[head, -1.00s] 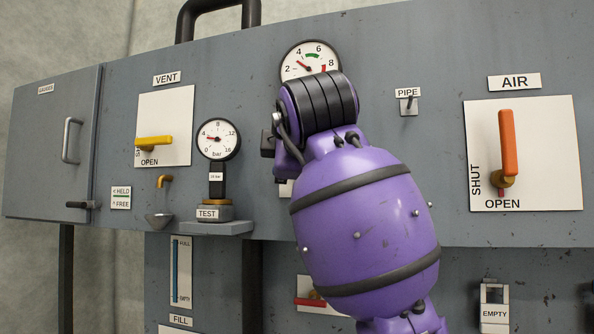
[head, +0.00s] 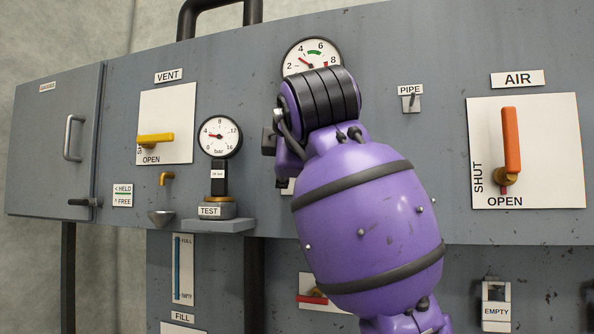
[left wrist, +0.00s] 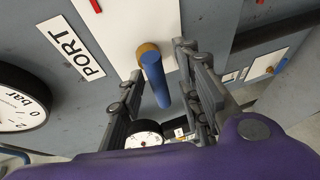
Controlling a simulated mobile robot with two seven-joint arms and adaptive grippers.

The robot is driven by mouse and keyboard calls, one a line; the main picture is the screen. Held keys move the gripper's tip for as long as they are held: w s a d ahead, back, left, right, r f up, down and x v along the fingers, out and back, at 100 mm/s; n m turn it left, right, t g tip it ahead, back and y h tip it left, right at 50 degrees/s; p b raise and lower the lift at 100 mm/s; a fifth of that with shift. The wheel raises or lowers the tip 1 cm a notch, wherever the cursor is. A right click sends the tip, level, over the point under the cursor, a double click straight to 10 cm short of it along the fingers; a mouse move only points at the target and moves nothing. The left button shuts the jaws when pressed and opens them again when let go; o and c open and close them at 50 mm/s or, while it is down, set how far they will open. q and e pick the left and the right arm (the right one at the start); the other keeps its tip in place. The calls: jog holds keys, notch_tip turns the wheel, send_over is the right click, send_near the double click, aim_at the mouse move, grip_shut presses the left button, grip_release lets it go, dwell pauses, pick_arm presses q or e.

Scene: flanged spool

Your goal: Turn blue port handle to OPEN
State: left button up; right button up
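The blue port handle (left wrist: 156,82) shows in the left wrist view, with a brass hub at its top end on a white plate (left wrist: 122,28). A PORT label (left wrist: 72,47) is to its left. My left gripper (left wrist: 160,62) is open, with one finger on each side of the handle and visible gaps to it. I cannot tell how deep the fingers reach. In the head view my purple arm (head: 368,232) hides the blue handle and most of the gripper. The port's OPEN marking is not visible. My right gripper is not in view.
Close around are a round gauge (head: 310,59) above my arm, a test gauge (head: 220,137) on a small shelf, a PIPE switch (head: 411,104), the orange AIR handle (head: 511,140), the yellow VENT handle (head: 156,140) and a red handle (head: 312,299) below.

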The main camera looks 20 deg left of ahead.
pick_arm(q)
jog(key=v, duration=1.1)
jog(key=shift+s, duration=0.25)
